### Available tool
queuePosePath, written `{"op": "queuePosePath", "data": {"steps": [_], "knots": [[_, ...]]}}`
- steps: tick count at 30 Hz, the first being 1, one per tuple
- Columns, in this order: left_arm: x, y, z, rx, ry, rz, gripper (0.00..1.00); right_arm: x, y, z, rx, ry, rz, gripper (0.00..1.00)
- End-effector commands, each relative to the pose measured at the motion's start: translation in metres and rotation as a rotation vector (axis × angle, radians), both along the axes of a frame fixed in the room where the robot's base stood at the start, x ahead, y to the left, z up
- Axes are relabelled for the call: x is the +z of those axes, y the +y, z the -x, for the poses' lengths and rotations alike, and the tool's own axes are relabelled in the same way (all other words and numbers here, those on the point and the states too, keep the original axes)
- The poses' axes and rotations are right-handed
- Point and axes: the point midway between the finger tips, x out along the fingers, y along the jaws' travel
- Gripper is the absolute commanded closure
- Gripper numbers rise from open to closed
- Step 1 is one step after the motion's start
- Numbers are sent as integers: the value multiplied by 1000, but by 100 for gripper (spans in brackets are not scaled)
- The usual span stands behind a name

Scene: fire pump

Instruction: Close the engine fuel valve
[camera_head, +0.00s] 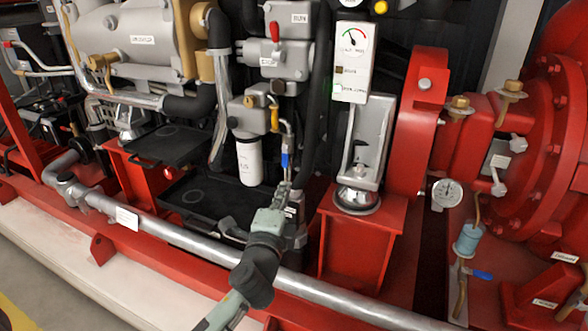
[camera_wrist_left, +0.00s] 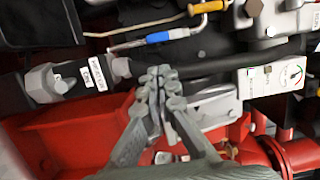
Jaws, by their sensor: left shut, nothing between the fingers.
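A small valve lever with a blue sleeve (camera_head: 285,160) hangs from a thin metal pipe below the yellow handle (camera_head: 274,118), beside a white filter canister (camera_head: 249,161). I cannot read a label naming it as the engine fuel valve. My left gripper (camera_head: 284,189) is shut and empty, its tips just below the blue sleeve in the head view. In the left wrist view, the gripper (camera_wrist_left: 161,75) points toward a dark hose, with the blue sleeve (camera_wrist_left: 158,38) beyond and apart from its tips. The yellow handle (camera_wrist_left: 207,7) shows at the top. My right gripper is not in view.
A silver pipe (camera_head: 190,238) runs across the front below my arm. A red stand (camera_head: 362,245) and white gauge box (camera_head: 352,62) are right of the gripper. A red-handled lever (camera_head: 274,30) is above. Another blue-handled valve (camera_head: 483,275) is at lower right.

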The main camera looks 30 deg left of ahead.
Motion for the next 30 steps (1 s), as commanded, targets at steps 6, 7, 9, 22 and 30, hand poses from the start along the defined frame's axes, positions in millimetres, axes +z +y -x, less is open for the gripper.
{"op": "queuePosePath", "data": {"steps": [6,7,9,22,30], "knots": [[1,5,-16,1,-1,0,100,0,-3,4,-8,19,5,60],[1,6,-20,1,-1,0,100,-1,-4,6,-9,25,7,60],[1,10,-32,1,-1,-1,100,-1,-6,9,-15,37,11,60],[0,29,-92,1,1,1,100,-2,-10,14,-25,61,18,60],[-1,30,-96,0,3,2,100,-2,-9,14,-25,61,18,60]]}}
